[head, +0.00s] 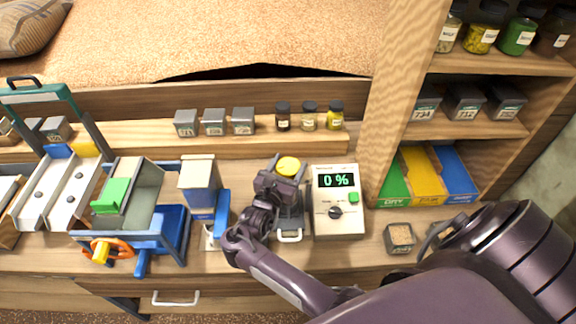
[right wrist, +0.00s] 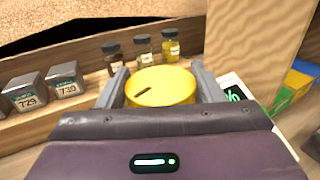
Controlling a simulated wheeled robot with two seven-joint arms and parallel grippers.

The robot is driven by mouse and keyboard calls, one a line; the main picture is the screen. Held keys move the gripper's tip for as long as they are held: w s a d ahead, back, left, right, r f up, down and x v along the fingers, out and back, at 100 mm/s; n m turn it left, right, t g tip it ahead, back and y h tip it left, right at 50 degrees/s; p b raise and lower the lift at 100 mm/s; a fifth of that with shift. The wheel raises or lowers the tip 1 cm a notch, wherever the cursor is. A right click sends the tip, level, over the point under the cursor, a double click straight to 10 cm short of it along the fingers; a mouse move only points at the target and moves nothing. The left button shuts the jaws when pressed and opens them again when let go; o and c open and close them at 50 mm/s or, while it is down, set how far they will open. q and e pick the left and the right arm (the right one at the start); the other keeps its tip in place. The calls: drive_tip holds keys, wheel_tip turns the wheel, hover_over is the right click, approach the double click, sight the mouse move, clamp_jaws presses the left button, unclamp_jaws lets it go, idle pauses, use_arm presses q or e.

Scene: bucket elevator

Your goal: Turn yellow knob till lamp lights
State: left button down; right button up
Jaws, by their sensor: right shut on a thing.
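The yellow knob (head: 288,166) sits at the back of a small grey device, left of a beige meter box (head: 338,222). My right gripper (head: 284,175) is over that device and shut on the knob. No lamp that I can make out as lit shows; the gripper hides part of the device. My left gripper is not in view.
The meter display (head: 336,180) reads 0 %. Left stand a blue machine with an orange handwheel (head: 112,249) and a blue-and-beige box (head: 199,185). Small jars (head: 308,118) and grey tins (head: 214,122) line the back ledge. A wooden shelf post (head: 398,95) rises right.

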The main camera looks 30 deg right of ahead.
drive_tip(key=shift+r, duration=0.1)
drive_tip(key=o, duration=1)
